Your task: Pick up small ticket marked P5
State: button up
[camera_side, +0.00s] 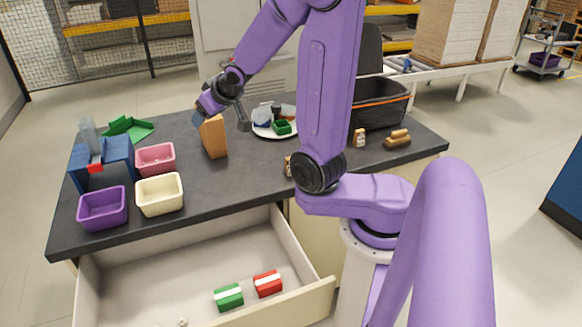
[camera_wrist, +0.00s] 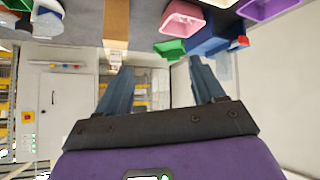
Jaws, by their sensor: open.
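I cannot read a P5 mark on anything in either view. A small tan piece with a pale label (camera_side: 359,137) stands on the dark worktop right of my arm. A similar piece (camera_side: 288,166) is partly hidden behind my arm. In the wrist view a small pale patch (camera_wrist: 115,57) shows at the end of the brown block (camera_wrist: 117,22); I cannot tell whether it is a ticket. My gripper (camera_side: 198,117) is beside the top of the brown block (camera_side: 214,138). Its two blue fingers (camera_wrist: 162,80) are spread, with nothing held between them.
Pink (camera_side: 155,159), cream (camera_side: 160,194) and purple (camera_side: 102,208) bins stand at the left. The open drawer (camera_side: 150,290) below holds a green and a red block. The front middle of the worktop is clear.

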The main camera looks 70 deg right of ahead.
jog(key=s+d+r+m+h, duration=0.1)
jog(key=s+d+m+h, duration=0.25)
jog(key=s+d, duration=0.45)
jog(key=s+d+r+m+h, duration=0.1)
jog(key=s+d+m+h, duration=0.3)
jog(key=s, duration=0.6)
jog(key=shift+y, duration=0.35)
jog(key=shift+s+d+f, duration=0.1)
jog(key=shift+d+f, duration=0.15)
jog(key=shift+f, duration=3.35)
jog(key=shift+w+d+f, duration=0.1)
jog(key=shift+d+f, duration=0.2)
jog(key=shift+f, duration=3.35)
jog(key=shift+s+d+f, duration=0.1)
jog(key=shift+d+f, duration=0.15)
jog(key=shift+f, duration=3.35)
jog(key=shift+x, duration=3.7)
jog(key=shift+a+r, duration=0.1)
jog(key=c, duration=1)
